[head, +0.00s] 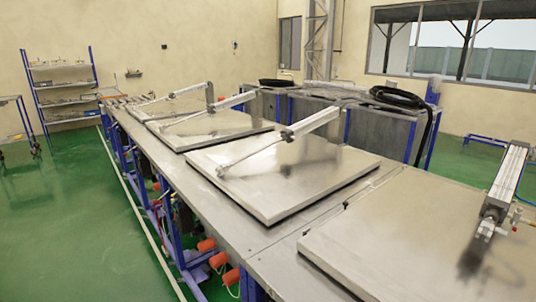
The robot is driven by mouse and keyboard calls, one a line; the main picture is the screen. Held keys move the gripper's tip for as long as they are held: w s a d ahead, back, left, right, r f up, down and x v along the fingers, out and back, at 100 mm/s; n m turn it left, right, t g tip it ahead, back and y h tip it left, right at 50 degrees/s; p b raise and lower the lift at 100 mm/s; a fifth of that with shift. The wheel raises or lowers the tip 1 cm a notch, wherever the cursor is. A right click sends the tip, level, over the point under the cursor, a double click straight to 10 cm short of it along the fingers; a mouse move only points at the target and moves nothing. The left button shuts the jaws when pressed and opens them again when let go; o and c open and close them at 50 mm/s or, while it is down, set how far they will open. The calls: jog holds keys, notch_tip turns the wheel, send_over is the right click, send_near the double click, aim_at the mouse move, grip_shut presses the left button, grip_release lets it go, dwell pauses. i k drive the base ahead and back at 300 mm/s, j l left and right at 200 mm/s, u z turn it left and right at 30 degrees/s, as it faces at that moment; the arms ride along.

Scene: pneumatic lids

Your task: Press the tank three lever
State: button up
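A row of steel tanks runs from the near right to the far left, each closed by a flat lid. The nearest lid (390,250), the one behind it (270,185), a farther lid (205,130) and the farthest lid (160,107) all lie flat. I cannot tell whether these are levers, or which belongs to tank three. My gripper is not in view.
Pneumatic cylinders (312,123) slant over the lids; the nearest one (510,175) is at the right. A black hose (398,97) lies on the tanks behind. Green floor (90,230) is open on the left. A shelf rack (62,85) stands at the far left.

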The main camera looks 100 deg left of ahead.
aim_at(156, 202)
jog(key=u, duration=2.55)
jog(key=i+j+z, duration=0.1)
jog(key=i+j, duration=0.45)
jog(key=j, duration=0.25)
jog(key=i+j+z, duration=0.15)
jog(key=i+j, duration=0.15)
jog(key=j, duration=0.15)
jog(key=i+j, duration=0.25)
jog(key=j, duration=0.2)
jog(key=z, duration=0.05)
